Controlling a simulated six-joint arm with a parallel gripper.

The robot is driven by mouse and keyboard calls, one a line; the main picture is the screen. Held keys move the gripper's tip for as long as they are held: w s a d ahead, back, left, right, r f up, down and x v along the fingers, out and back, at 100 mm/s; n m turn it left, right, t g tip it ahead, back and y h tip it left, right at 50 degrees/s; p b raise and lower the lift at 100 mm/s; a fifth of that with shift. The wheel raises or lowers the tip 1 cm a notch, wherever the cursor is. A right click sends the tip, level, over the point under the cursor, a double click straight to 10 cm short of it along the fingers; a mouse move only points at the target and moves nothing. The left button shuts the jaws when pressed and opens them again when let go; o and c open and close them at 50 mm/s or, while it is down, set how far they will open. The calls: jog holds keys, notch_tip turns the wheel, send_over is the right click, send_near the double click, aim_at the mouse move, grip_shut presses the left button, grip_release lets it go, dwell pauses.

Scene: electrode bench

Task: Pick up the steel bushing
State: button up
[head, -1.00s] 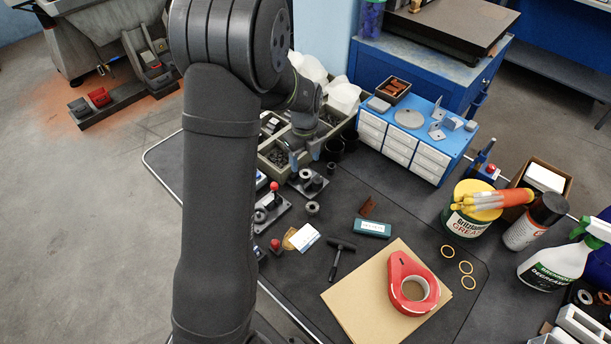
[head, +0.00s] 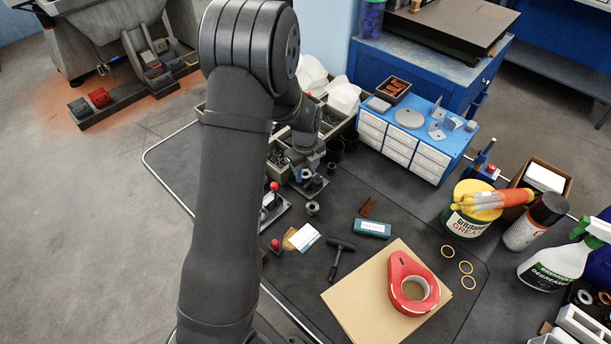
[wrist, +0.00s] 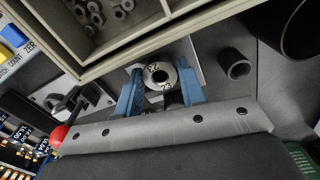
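The steel bushing (wrist: 157,75), a round grey part with a dark bore and engraved digits, shows between my gripper's blue fingers in the wrist view. Beneath it is a light metal plate (wrist: 187,57). My gripper (wrist: 161,88) points down with its fingers apart, one on each side of the bushing. Any small gap or contact at the sides is not clear. In the head view my gripper (head: 306,176) is over the plate beside the parts bin, and its fingers partly hide the bushing there.
A divided parts bin (wrist: 140,40) stands close beside the fingers. A dark hollow cylinder (wrist: 235,65) and a black cup (wrist: 287,25) are on the other side. A loose flanged bushing (head: 312,208) and a red-knobbed fixture (head: 272,200) stand nearby.

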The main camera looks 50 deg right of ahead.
jog(key=c, duration=0.6)
jog(key=shift+o, duration=0.2)
jog(key=shift+r, duration=0.1)
jog(key=shift+r, duration=0.55)
notch_tip(320, 180, up, 3)
jog(key=shift+f, duration=0.2)
jog(key=s+r, duration=0.7)
jog(key=s, duration=0.4)
jog(key=shift+s, duration=0.35)
